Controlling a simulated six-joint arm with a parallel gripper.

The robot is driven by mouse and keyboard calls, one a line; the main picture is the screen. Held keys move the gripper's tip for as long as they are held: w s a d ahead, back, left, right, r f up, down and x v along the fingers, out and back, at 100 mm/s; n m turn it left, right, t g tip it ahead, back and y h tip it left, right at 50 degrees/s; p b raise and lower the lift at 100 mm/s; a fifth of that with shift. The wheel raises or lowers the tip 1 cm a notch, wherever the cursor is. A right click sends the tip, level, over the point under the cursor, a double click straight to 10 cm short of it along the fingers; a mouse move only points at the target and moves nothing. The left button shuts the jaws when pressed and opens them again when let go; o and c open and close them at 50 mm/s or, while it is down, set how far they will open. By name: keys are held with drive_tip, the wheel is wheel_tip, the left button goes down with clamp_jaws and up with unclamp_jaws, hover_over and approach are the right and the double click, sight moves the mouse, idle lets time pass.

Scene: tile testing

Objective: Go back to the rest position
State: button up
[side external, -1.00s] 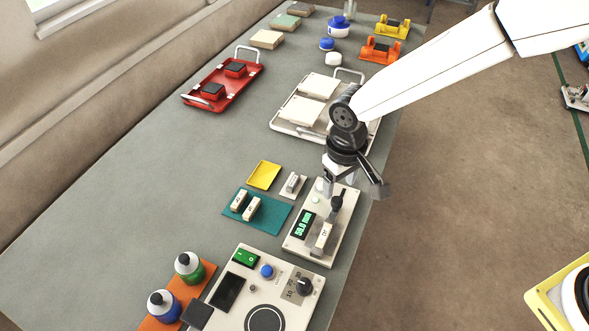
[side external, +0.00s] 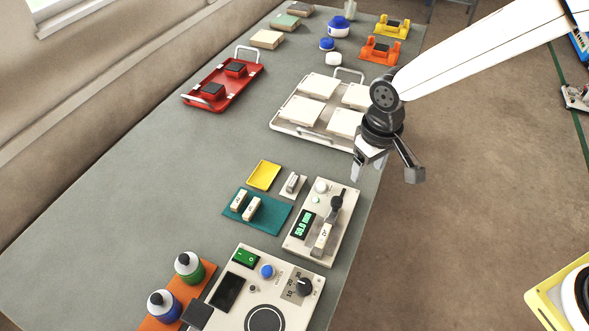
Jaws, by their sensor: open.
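My gripper (side external: 367,168) hangs from my arm above the right edge of the grey table, in front of the white tray. Its jaws are open with nothing between them. It is apart from the tabletop and from the cream gauge (side external: 333,247), which stands below it in the picture. The gauge has a green lit display (side external: 304,225), a dark lever and a small labelled block (side external: 323,237) on it. My wrist hides part of the tray's right side.
The white tray (side external: 290,127) holds several pale tiles. A red tray (side external: 218,104) lies to the left. A teal mat (side external: 276,222) with two blocks, a yellow tray (side external: 264,175) and a cream control box (side external: 290,316) are nearer. Open floor (side external: 455,215) lies right of the table.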

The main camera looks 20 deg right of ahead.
drive_tip(key=s+d+r+m+t, duration=0.1)
drive_tip(key=s+d, duration=0.4)
drive_tip(key=d, duration=0.4)
drive_tip(key=s+d+r+m+t, duration=0.1)
drive_tip(key=s+d, duration=0.4)
drive_tip(key=d, duration=0.4)
drive_tip(key=shift+s+r, duration=0.2)
drive_tip(key=shift+r, duration=0.2)
idle(0.6)
